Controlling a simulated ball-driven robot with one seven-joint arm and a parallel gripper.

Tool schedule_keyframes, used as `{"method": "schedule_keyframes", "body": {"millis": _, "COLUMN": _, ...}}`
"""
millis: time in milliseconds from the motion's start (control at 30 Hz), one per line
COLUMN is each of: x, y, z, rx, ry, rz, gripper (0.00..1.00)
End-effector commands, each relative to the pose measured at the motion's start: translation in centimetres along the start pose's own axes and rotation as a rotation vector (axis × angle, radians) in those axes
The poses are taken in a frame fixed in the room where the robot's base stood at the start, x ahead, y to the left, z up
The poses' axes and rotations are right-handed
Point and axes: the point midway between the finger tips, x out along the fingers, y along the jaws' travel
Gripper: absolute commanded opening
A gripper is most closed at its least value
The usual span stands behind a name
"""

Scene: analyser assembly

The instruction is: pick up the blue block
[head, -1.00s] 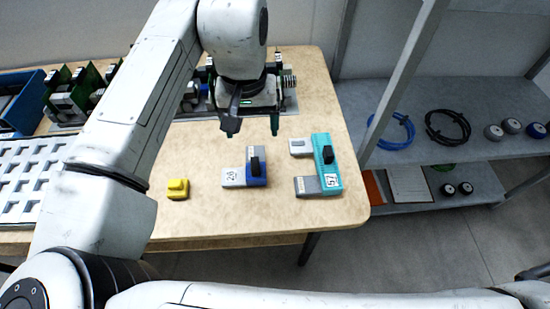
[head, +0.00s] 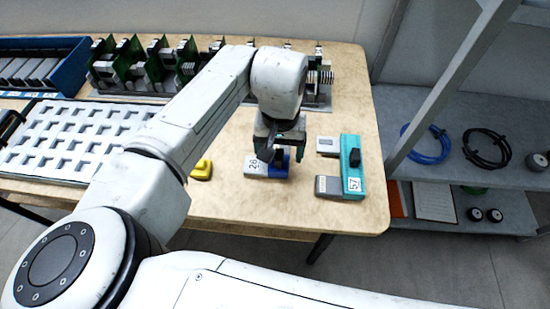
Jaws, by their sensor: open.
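The blue block (head: 279,171) lies on the wooden table, joined to a light grey part marked 26 (head: 255,167). My gripper (head: 274,160) is open and directly over the blue block in the head view, with its fingers pointing down. The fingers and the wrist cover much of the block, including its dark raised top. I cannot tell whether the fingers touch it or straddle it.
A teal block marked 57 (head: 352,168) with grey parts is close on the right. A yellow block (head: 202,170) is on the left, partly behind my arm. A white tray (head: 62,140) lies at left. Green circuit boards (head: 130,60) stand along the back. A grey shelf (head: 440,120) stands beyond the table's right edge.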

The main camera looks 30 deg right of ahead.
Motion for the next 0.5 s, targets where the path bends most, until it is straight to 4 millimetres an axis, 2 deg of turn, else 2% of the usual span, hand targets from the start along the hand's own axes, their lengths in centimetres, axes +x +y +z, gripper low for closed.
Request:
{"method": "schedule_keyframes", "body": {"millis": 100, "x": 0.82, "y": 0.05, "z": 0.0, "rx": 0.001, "ry": 0.0, "rz": 0.0, "gripper": 0.81}}
{"method": "schedule_keyframes", "body": {"millis": 333, "x": 0.91, "y": 0.06, "z": -0.01, "rx": 0.001, "ry": 0.0, "rz": 0.0, "gripper": 0.81}}
{"method": "schedule_keyframes", "body": {"millis": 500, "x": 0.9, "y": 0.06, "z": -0.01, "rx": 0.001, "ry": 0.0, "rz": 0.001, "gripper": 0.65}}
